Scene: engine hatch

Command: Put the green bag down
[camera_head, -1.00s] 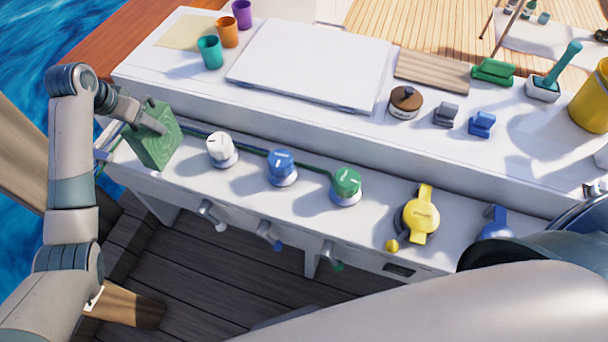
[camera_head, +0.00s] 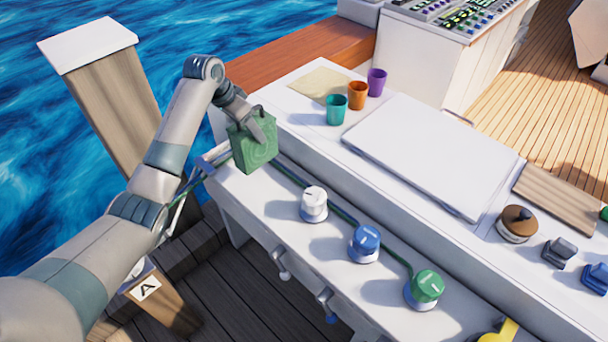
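The green bag (camera_head: 252,150) is a boxy bag with a handle at its top. It is upright at the far left end of the white counter's lower ledge (camera_head: 262,200). My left gripper (camera_head: 260,130) reaches down from above with its fingers at the bag's top. The fingers appear shut on the bag, partly hidden by its upper side. I cannot tell whether the bag's bottom touches the ledge. My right gripper is not in view.
White (camera_head: 314,204), blue (camera_head: 364,243) and green (camera_head: 425,290) knobs stand along the ledge right of the bag. Teal (camera_head: 336,110), orange (camera_head: 357,95) and purple (camera_head: 377,82) cups stand on the upper counter by a white hatch lid (camera_head: 430,155). A wooden post (camera_head: 115,110) stands left.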

